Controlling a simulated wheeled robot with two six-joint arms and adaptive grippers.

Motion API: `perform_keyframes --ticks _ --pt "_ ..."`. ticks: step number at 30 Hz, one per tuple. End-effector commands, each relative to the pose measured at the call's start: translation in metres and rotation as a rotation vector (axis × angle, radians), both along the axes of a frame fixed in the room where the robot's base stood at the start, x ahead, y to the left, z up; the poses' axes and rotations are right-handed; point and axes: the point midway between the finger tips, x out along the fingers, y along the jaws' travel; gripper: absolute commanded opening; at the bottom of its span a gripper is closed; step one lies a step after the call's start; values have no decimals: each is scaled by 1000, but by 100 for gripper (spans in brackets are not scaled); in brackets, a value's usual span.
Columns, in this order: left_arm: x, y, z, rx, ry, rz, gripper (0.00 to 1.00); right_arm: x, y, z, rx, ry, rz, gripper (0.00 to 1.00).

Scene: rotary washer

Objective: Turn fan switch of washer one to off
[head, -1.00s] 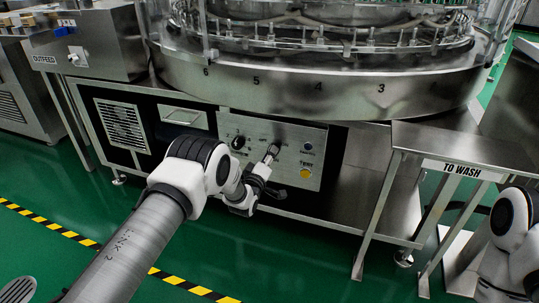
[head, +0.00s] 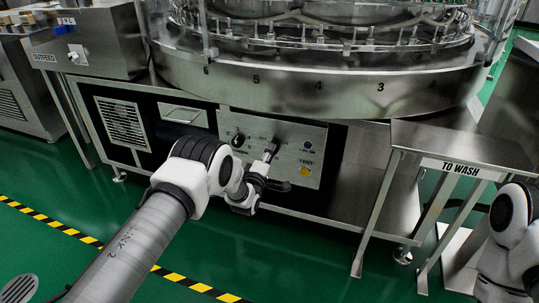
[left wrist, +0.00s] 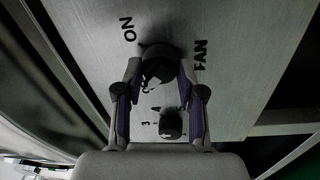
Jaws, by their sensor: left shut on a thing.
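The washer's metal control panel (head: 300,130) is on the front of the machine, below the round drum. My left gripper (head: 271,151) reaches it from the left, its fingertips at the panel. In the left wrist view, my left gripper (left wrist: 160,80) has its two fingers closed around a dark round knob, the fan switch (left wrist: 157,58). The printed words "ON" and "FAN" show on either side of it. In the head view the gripper mostly hides this knob. My right gripper is out of view; only part of my right arm shows at the right edge.
A second dark knob (head: 238,140) is left of the gripper; a numbered knob (left wrist: 171,124) shows between the fingers in the wrist view. A blue button (head: 308,145) and yellow button (head: 304,171) are to the right. The "TO WASH" table (head: 455,145) stands further right.

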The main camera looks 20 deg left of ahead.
Motion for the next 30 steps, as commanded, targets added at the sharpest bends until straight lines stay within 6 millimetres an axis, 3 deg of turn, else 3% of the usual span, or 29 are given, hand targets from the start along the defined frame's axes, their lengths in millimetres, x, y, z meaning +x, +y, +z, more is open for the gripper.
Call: perform_keyframes --ticks 2,3,5,17,20,30 --pt "0 0 0 -1 1 1 4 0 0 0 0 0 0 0" --pt "0 0 0 -1 1 1 42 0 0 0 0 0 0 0" --pt "0 0 0 -1 1 1 63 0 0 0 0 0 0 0" --pt "-6 0 -1 0 3 1 64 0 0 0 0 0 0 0" --pt "-20 1 -2 0 3 1 64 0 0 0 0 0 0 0" --pt "-103 4 -8 -1 4 1 64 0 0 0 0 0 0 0"
